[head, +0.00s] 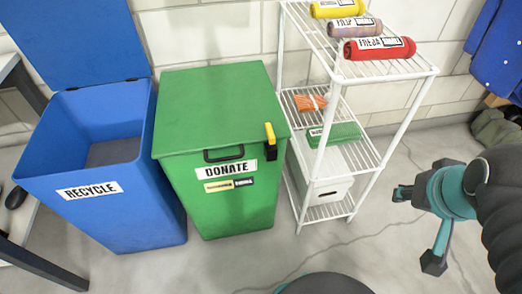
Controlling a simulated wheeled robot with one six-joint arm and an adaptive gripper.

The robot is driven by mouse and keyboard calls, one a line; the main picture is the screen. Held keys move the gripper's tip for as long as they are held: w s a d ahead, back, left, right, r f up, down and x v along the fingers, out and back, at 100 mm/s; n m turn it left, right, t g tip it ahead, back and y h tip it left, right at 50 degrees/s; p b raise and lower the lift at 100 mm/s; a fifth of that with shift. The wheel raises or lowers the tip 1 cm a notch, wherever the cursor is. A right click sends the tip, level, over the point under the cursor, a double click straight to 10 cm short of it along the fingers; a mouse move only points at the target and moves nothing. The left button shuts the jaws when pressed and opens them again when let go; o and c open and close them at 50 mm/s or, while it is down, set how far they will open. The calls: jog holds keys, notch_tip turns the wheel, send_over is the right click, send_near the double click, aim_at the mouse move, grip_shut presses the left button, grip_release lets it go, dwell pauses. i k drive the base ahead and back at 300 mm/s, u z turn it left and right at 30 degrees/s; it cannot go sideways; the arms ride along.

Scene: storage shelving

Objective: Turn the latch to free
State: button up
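The latch (270,134) is a small yellow and black handle on the front of the green DONATE bin (220,186), at the top right corner by the lid edge. Its yellow part points up and overlaps the lid's front edge. The green lid (215,108) is closed, with a black pull handle (224,154) at its front. My gripper (419,227) is at the right, past the shelf and well apart from the latch. Its fingers appear spread, with nothing between them.
A white wire shelf (362,69) stands between my gripper and the green bin, with yellow, grey and red rolls on top and a white box (325,187) below. An open blue RECYCLE bin (105,215) stands left. The floor in front is clear.

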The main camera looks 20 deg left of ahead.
aim_at(270, 134)
jog(key=k, duration=0.4)
jog(key=u, duration=0.95)
jog(key=i, duration=1)
jog(key=u, duration=0.05)
jog(key=k, duration=0.5)
jog(key=u, duration=1.85)
jog(key=k, duration=0.9)
jog(key=z, duration=1.25)
jog(key=i, duration=0.5)
